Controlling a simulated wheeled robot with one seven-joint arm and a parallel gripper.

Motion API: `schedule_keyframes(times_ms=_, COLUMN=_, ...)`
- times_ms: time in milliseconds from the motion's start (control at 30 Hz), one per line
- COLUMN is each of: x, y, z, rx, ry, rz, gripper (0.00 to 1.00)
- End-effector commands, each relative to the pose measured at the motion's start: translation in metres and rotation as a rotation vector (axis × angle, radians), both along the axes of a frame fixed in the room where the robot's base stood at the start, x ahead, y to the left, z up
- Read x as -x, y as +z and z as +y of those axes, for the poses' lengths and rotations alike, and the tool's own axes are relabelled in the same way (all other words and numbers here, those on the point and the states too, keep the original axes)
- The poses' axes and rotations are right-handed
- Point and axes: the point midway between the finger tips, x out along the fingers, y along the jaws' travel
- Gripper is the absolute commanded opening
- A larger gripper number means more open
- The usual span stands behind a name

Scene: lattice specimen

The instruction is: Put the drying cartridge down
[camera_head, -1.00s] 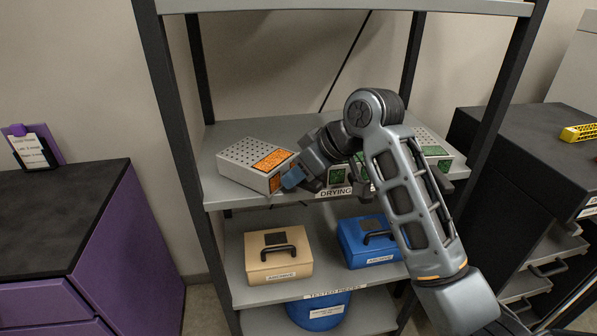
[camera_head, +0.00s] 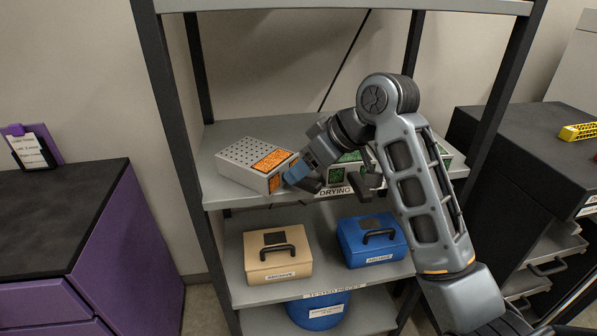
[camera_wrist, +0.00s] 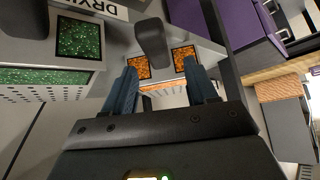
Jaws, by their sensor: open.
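The drying cartridge is a grey perforated box with orange panels (camera_head: 242,160). It rests on the left part of the shelf labelled DRYING, its front corner close to the shelf's front edge. My gripper (camera_head: 294,178) is open at the cartridge's front face. In the wrist view my gripper (camera_wrist: 160,68) has its two blue fingers spread before the cartridge's orange panels (camera_wrist: 185,58). A dark handle (camera_wrist: 152,42) projects between the panels and shows between the fingers. Contact cannot be told. My gripper hides part of the front face in the head view.
A green-panelled cartridge (camera_head: 350,158) stands right of it, partly behind my arm. A beige case (camera_head: 262,262) and a blue case (camera_head: 355,252) sit on the shelf below. Dark uprights (camera_head: 172,120) bound the rack. A purple cabinet (camera_head: 125,235) stands at left.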

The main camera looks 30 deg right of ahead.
Motion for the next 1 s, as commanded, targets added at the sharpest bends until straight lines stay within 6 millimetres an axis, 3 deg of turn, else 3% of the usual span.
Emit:
schedule_keyframes(times_ms=200, x=0.025, y=0.037, z=-0.016, rx=0.001, ry=-0.003, rz=-0.004, gripper=0.57)
schedule_keyframes(times_ms=400, x=0.043, y=0.06, z=-0.025, rx=0.001, ry=-0.001, rz=-0.002, gripper=0.57)
schedule_keyframes(times_ms=600, x=0.05, y=0.07, z=-0.029, rx=0.001, ry=-0.001, rz=0.0, gripper=0.57)
schedule_keyframes(times_ms=1000, x=0.051, y=0.07, z=-0.029, rx=0.001, ry=-0.001, rz=0.001, gripper=0.57)
